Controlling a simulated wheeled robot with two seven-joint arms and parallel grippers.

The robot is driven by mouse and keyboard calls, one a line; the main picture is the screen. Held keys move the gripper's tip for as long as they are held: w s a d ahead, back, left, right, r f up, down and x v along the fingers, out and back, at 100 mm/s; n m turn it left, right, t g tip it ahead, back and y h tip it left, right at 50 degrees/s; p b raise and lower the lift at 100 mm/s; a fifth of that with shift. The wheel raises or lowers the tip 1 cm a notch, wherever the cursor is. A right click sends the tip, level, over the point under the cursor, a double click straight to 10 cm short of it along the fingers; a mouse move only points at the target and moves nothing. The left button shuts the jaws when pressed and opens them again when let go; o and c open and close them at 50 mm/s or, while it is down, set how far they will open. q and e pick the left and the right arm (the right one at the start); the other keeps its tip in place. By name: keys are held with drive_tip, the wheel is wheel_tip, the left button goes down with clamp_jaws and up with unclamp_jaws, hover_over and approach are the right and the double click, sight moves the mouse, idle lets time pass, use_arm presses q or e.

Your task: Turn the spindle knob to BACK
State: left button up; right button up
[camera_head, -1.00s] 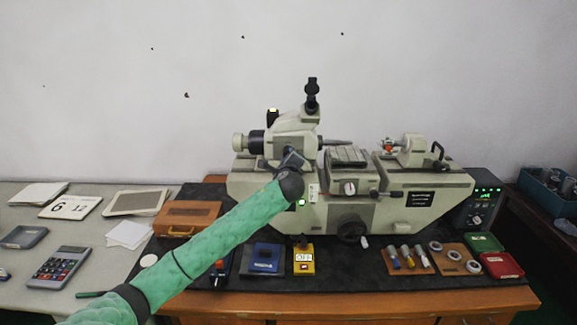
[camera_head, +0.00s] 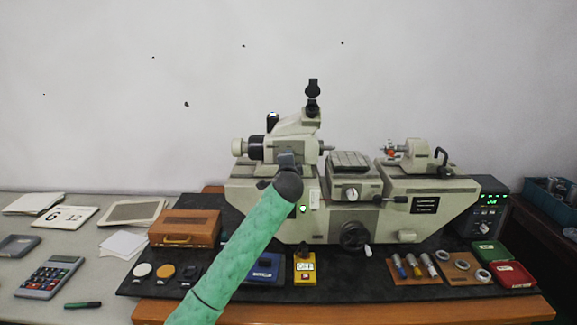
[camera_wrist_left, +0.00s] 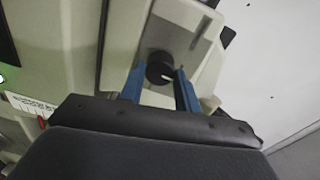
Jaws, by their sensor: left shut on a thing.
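The spindle knob (camera_wrist_left: 160,68) is a small black round knob with a white pointer line, on the light panel of the grey-green measuring machine (camera_head: 435,185). In the left wrist view the pointer slants toward the lower right. My left gripper (camera_wrist_left: 162,80) has its two blue fingers on either side of the knob, shut on it. In the head view my left gripper (camera_head: 287,160) is at the machine's left headstock, and my arm hides the knob there. No BACK label can be read. My right gripper is not in view.
On the dark mat stand a brown case (camera_head: 185,228), a yellow switch box (camera_head: 304,268), and a tray of rings (camera_head: 462,266) at the right. A handwheel (camera_head: 354,235) sticks out of the machine's front. A calculator (camera_head: 50,276) lies at the left.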

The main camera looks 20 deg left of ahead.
use_arm(q)
drive_tip(key=shift+f+n, duration=0.2)
drive_tip(key=shift+n, duration=0.1)
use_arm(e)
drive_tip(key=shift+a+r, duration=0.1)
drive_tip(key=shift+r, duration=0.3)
use_arm(q)
drive_tip(key=o, duration=1)
drive_tip(key=shift+r, duration=0.1)
drive_tip(key=shift+c, duration=0.2)
drive_tip(key=shift+s, duration=0.2)
drive_tip(key=b+v, duration=0.3)
drive_tip(key=v, duration=0.4)
drive_tip(key=shift+s, duration=0.2)
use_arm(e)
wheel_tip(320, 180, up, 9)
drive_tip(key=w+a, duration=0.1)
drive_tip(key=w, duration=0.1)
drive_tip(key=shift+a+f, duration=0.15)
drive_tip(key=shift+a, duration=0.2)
use_arm(q)
drive_tip(key=shift+d, duration=0.1)
